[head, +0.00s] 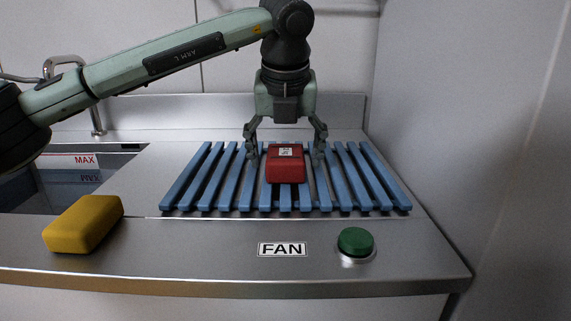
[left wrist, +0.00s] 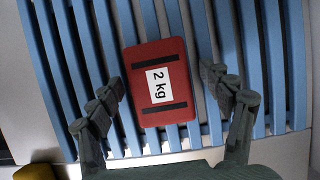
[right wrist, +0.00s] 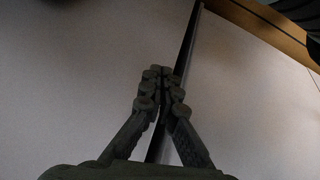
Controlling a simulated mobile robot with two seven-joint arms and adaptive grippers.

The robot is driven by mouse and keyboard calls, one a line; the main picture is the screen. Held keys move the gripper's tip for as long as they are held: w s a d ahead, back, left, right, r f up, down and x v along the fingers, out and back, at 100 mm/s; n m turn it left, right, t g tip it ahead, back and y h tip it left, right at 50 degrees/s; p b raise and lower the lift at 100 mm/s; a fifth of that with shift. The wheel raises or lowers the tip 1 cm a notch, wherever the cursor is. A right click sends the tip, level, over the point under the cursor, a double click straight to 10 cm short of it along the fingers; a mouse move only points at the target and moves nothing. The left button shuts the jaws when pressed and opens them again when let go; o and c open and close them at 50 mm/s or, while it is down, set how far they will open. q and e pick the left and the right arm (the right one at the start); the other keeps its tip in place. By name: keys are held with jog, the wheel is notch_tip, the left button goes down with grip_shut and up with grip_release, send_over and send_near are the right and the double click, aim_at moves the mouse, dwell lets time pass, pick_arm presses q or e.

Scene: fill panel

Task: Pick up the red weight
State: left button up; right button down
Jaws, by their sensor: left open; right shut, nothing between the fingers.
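The red weight (head: 286,170) lies on the blue slatted rack (head: 190,190) on the steel counter. In the left wrist view the red weight (left wrist: 158,100) shows a white "2 kg" label and two dark strips. My left gripper (head: 286,150) points down over the weight. Its open fingers (left wrist: 170,100) stand to either side of the weight, with a gap on each side. My right gripper (right wrist: 162,85) shows only in the right wrist view, shut and empty in front of a pale surface.
A yellow block (head: 84,223) lies on the counter at the left, by a sink (head: 75,180) with a tap. A green button (head: 355,242) sits at the front right beside a "FAN" label (head: 282,249). A grey wall (head: 470,120) closes off the right side.

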pick_arm(q)
jog(key=shift+c, duration=0.4)
grip_shut()
jog(key=shift+w+r, duration=0.1)
jog(key=shift+r, duration=0.15)
